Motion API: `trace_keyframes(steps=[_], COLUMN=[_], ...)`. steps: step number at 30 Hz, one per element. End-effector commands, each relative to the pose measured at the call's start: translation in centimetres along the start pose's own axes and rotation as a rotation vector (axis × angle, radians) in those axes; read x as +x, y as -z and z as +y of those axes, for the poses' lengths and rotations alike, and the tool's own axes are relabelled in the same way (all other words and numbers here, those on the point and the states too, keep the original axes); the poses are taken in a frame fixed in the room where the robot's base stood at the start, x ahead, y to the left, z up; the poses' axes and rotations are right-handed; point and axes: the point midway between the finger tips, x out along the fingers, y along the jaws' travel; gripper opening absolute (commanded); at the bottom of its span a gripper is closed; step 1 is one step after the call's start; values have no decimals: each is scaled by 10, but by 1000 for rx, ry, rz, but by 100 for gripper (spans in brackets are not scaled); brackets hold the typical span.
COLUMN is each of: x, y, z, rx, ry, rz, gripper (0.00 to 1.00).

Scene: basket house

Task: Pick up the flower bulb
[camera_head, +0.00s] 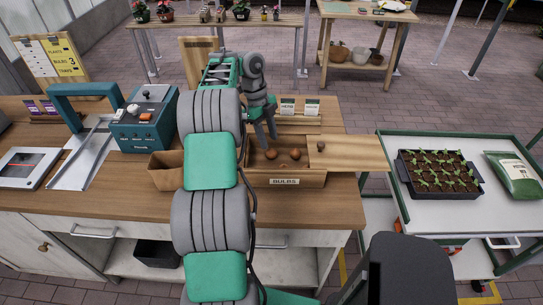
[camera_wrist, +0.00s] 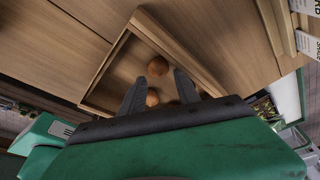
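Two round brown flower bulbs lie in the wooden box (camera_head: 262,180) labelled BULBS on the workbench. In the head view, one bulb (camera_head: 270,154) is on the left, beside my fingertips, and the other bulb (camera_head: 295,154) is to its right. My gripper (camera_head: 267,143) points down into the box's opening. In the wrist view, my gripper (camera_wrist: 158,76) is open, its two dark fingers apart. One bulb (camera_wrist: 152,99) shows between the fingers, partly hidden by the gripper body. The other bulb (camera_wrist: 157,66) shows just past the fingertips. I cannot tell whether a finger touches either bulb.
The box's wooden lid (camera_head: 350,153) is slid to the right and overhangs toward the trolley (camera_head: 410,210). A seedling tray (camera_head: 437,174) stands on the trolley.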

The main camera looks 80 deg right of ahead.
Motion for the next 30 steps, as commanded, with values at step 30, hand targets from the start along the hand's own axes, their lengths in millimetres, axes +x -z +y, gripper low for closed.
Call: trace_keyframes(steps=[30], x=[47], y=[-2], z=[2], rx=[-6], ry=[1], rz=[-1], gripper=[0])
